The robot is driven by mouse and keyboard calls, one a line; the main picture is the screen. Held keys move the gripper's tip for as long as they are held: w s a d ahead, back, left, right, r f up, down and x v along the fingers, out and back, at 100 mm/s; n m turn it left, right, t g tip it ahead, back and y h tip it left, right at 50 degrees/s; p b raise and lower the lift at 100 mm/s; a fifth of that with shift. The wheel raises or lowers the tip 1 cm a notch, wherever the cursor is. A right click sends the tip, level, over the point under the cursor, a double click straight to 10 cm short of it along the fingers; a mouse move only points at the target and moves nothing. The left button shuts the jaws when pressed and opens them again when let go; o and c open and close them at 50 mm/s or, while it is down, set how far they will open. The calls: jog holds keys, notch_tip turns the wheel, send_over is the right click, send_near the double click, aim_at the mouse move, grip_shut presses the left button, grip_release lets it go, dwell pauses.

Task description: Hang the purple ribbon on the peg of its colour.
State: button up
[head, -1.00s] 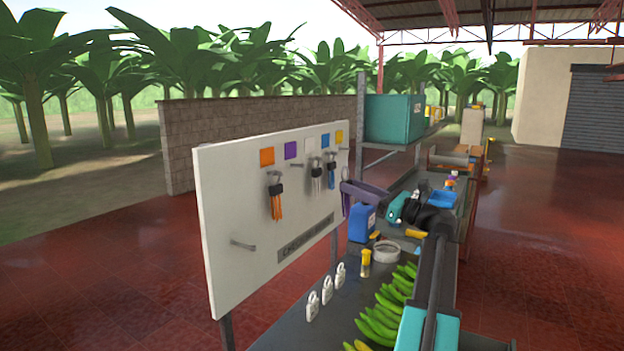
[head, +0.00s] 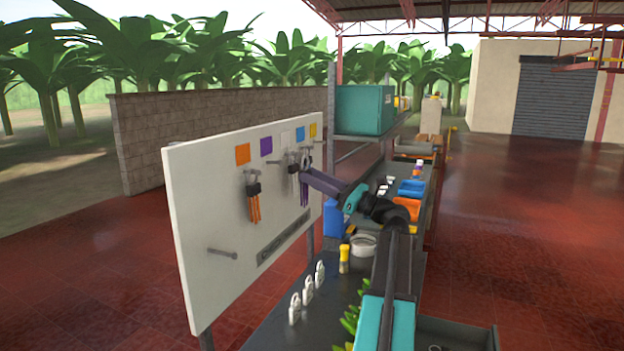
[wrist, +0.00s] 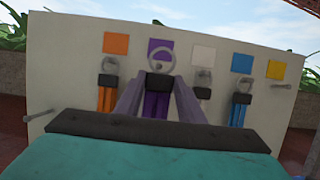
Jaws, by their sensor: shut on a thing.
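My gripper (wrist: 160,82) is shut on the black band of the purple ribbon (wrist: 157,104), which hangs upright with its ring on top. In the wrist view the ring overlaps the purple square (wrist: 153,45) on the white board, and the peg beneath that square is hidden. In the head view the purple ribbon (head: 304,192) hangs from my gripper (head: 307,174), in front of the board's right part. A bare peg (head: 274,162) shows below the purple square (head: 266,146). I see no contact between ring and peg.
An orange ribbon (wrist: 107,88), a white ribbon (wrist: 202,88) and a blue ribbon (wrist: 240,103) hang below their squares. The peg under the yellow square (wrist: 276,70) is bare. Another bare peg (head: 222,253) sits low left. Padlocks (head: 308,290) stand on the bench.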

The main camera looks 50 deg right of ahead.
jog(key=shift+w+a, duration=0.15)
jog(key=shift+w+a+f+b, duration=0.25)
jog(key=shift+w+a+b, duration=0.15)
jog(key=shift+w, duration=1.1)
jog(key=shift+w+a+f+b, duration=0.2)
jog(key=shift+w+a+b, duration=0.2)
jog(key=shift+w, duration=1.1)
jog(key=shift+w+a+f+b, duration=0.25)
jog(key=shift+w+a+b, duration=0.15)
jog(key=shift+w, duration=1.1)
jog(key=shift+a+f, duration=0.1)
jog(key=shift+f, duration=0.05)
jog(key=o, duration=1.1)
jog(key=b+v, duration=0.3)
jog(key=v, duration=1)
jog(key=shift+s+f, duration=0.1)
jog(key=shift+s, duration=0.25)
